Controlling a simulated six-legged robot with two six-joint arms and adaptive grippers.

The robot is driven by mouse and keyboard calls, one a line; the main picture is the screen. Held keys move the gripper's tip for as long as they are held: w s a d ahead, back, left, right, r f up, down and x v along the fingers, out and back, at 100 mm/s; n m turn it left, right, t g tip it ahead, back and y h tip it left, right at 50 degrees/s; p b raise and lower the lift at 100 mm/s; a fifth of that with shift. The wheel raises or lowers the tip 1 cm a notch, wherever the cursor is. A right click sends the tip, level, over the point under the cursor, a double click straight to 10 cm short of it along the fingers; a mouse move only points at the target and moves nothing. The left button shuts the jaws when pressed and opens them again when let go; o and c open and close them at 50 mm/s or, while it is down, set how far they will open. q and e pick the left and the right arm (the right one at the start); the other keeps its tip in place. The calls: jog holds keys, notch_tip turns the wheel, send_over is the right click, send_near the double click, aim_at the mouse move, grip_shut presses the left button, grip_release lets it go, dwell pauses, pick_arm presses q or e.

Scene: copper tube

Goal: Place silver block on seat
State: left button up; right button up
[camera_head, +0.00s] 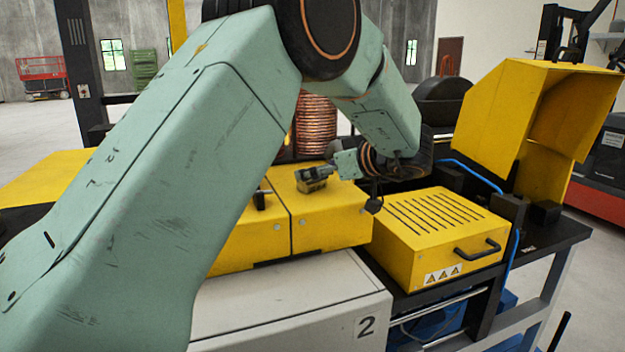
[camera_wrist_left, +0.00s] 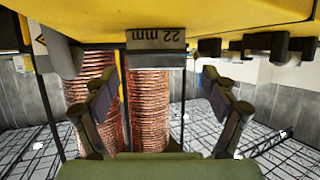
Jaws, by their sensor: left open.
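A silver block (camera_wrist_left: 155,40) marked "22 mm" shows in the left wrist view, upside down, against a yellow surface at the top of the picture. In the head view the small grey block (camera_head: 312,185) sits on top of the yellow housing (camera_head: 335,215). My left gripper (camera_head: 322,174) is just over or beside the block there; contact cannot be told. In the left wrist view my left gripper (camera_wrist_left: 163,100) has its fingers spread, with the block ahead of the gap and nothing held. I cannot make out which part is the seat. My right gripper is not in view.
A yellow slotted box (camera_head: 435,225) with a black handle stands to the right, near an open yellow hood (camera_head: 540,115). Copper coils (camera_head: 316,125) stand behind the housing. A dark lever (camera_head: 262,198) sticks up left of the block. My left arm hides much of the left side.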

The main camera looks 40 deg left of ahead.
pick_arm(q)
jog(key=x, duration=0.2)
jog(key=shift+s+a+f, duration=0.15)
jog(key=shift+s+a, duration=0.05)
jog(key=shift+a, duration=0.15)
jog(key=shift+w, duration=0.2)
jog(key=shift+w+d, duration=0.4)
jog(key=shift+d, duration=0.4)
jog(key=shift+c, duration=0.4)
jog(key=shift+d, duration=0.2)
jog(key=shift+c, duration=0.8)
jog(key=shift+s+a, duration=0.4)
jog(key=shift+a, duration=0.3)
jog(key=c, duration=0.4)
jog(key=shift+c, duration=0.9)
jog(key=shift+w+d, duration=0.3)
jog(key=shift+d, duration=0.2)
jog(key=c, duration=0.5)
jog(key=shift+s+a, duration=0.2)
jog(key=shift+a, duration=0.2)
grip_shut()
jog(key=shift+w+d, duration=0.1)
